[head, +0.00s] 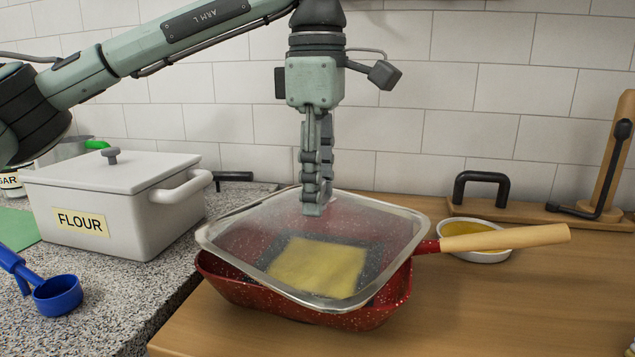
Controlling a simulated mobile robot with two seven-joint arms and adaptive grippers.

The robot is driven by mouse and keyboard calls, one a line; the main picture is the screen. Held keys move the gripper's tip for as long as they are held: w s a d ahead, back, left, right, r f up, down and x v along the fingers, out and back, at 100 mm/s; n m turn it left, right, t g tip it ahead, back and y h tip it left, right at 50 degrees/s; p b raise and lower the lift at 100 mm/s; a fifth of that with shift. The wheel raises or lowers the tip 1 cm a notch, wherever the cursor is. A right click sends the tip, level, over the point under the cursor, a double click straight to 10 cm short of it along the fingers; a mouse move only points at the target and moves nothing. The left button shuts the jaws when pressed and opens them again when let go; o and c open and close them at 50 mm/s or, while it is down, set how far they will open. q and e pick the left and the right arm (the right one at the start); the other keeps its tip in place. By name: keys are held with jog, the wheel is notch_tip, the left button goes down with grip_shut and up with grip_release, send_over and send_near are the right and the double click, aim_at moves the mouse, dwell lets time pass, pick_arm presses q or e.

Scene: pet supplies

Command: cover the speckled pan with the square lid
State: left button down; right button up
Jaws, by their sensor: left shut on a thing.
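The speckled pan (262,299) is red with white flecks and a wooden handle (507,238) pointing right. It stands on the wooden counter, and a yellow square piece shows inside through the glass. The square lid (372,227) is clear glass with a metal rim. It is over the pan, its rim a little off from the pan's rim at the left and right. I cannot tell whether they touch at the front. My left gripper (315,207) points straight down at the lid's middle and is shut on its knob, which the fingers hide. My right gripper is out of view.
A white flour pot (125,225) and a blue scoop (57,294) stand on the speckled stone counter at left. A small white dish (482,256) with yellow contents sits behind the pan handle. A wooden board with a black handle (481,178) is behind. The counter front right is mostly clear.

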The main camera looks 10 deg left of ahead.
pick_arm(q)
jog(key=c, duration=0.8)
grip_release()
jog(key=shift+s+d+f, duration=0.1)
jog(key=shift+s+f, duration=0.05)
jog(key=shift+f, duration=0.35)
jog(key=shift+r, duration=0.1)
jog(key=shift+r, duration=0.25)
notch_tip(320, 180, up, 12)
jog(key=shift+f, duration=0.15)
